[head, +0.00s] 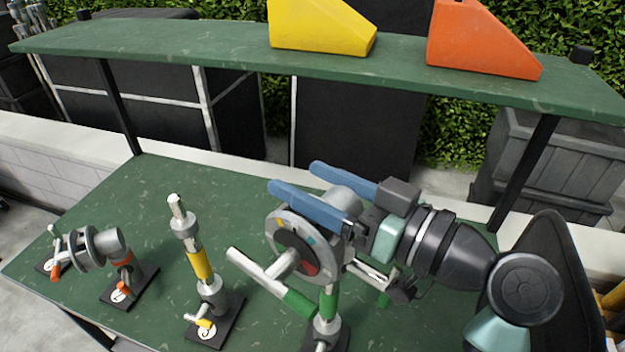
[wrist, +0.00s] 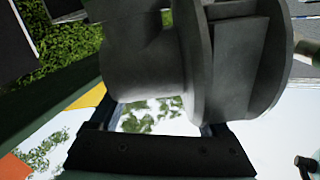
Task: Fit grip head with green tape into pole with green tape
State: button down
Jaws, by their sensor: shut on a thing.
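My gripper (head: 292,177), with two long blue fingers, is shut on the grip head with green tape (head: 288,240). The head has a grey round disc with a dark, coloured face and a rod handle with a green band. The pole with green tape (head: 328,305) stands upright on the table directly below the head. The head overlaps the pole's top, so I cannot tell whether they are joined.
A yellow-taped pole (head: 200,262) stands left on a black base. An orange-taped head and stand (head: 108,250) are farther left. Above the green table (head: 155,190) runs a shelf (head: 170,40) with yellow (head: 315,27) and orange (head: 480,42) wedges. Bare table lies behind the poles.

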grip_release()
notch_tip(320, 180, up, 10)
jog(key=b, duration=0.1)
dwell(0.4)
jog(key=w+a+r+m+t+h, duration=0.1)
jog(key=w+r+m+t+h, duration=0.25)
jog(key=r+t+h, duration=0.35)
jog(key=s+r+m+t+h, duration=0.4)
jog(key=s+r+t+h, duration=0.3)
jog(key=s+r+t, duration=0.2)
jog(key=s+r, duration=0.2)
jog(key=shift+s+d, duration=0.25)
jog(key=shift+s, duration=0.15)
